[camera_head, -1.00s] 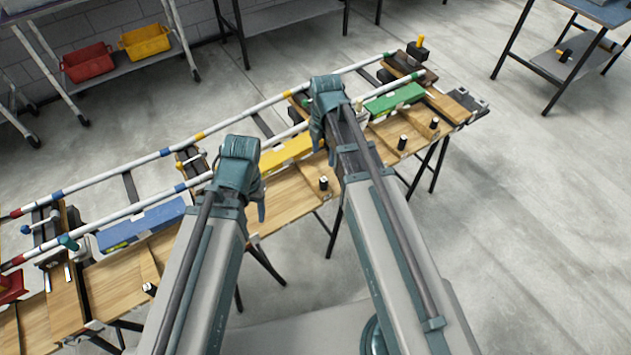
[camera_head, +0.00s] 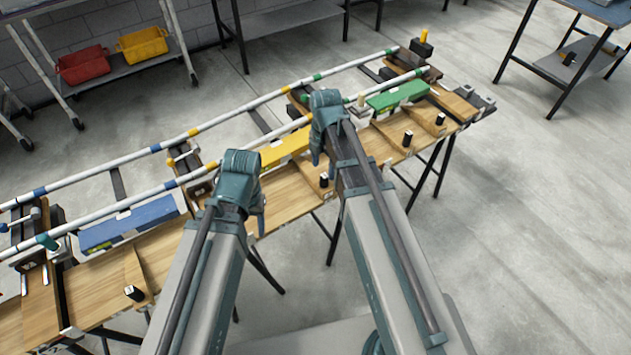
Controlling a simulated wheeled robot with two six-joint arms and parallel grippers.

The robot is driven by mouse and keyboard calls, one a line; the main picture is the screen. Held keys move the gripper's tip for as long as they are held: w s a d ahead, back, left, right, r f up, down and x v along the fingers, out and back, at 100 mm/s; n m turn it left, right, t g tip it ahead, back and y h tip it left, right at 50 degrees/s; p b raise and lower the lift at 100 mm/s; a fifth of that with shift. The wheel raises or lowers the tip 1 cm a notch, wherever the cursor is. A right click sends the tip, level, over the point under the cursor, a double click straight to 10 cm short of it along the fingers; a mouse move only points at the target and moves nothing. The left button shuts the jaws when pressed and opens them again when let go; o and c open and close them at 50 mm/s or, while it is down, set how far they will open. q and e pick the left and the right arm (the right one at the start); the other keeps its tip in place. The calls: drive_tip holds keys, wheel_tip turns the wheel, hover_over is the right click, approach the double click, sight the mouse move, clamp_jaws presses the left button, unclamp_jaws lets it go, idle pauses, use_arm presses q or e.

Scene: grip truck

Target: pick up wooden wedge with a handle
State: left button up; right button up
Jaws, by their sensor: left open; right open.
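Several wooden pieces with upright black handles lie along the front of a long wooden bench (camera_head: 285,198). One handle (camera_head: 134,293) is at the left, one (camera_head: 323,180) stands between my two arms, and two more, (camera_head: 407,138) and (camera_head: 440,118), stand to the right. The wedge shapes are too small to make out clearly. My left gripper (camera_head: 240,185) is over the bench left of the middle handle, touching no handle that I can see. My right gripper (camera_head: 323,125) is above the bench, beyond the middle handle. Both are open and look empty; the arms hide part of the bench.
Blue (camera_head: 128,224), yellow (camera_head: 285,148) and green (camera_head: 397,95) blocks lie along the bench behind the handles. Two long white rails with coloured bands run along its back. A shelf with red (camera_head: 83,65) and yellow (camera_head: 142,44) bins stands behind.

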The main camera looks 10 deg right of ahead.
sight(325, 175)
drive_tip(key=shift+s+d+f+b, duration=0.1)
drive_tip(key=shift+s+f+b, duration=0.1)
drive_tip(key=shift+f+b, duration=1.15)
drive_tip(key=shift+s+d+f+b, duration=0.1)
drive_tip(key=shift+s+f+b, duration=0.05)
drive_tip(key=shift+f+b, duration=1.2)
drive_tip(key=shift+r, duration=0.1)
clamp_jaws()
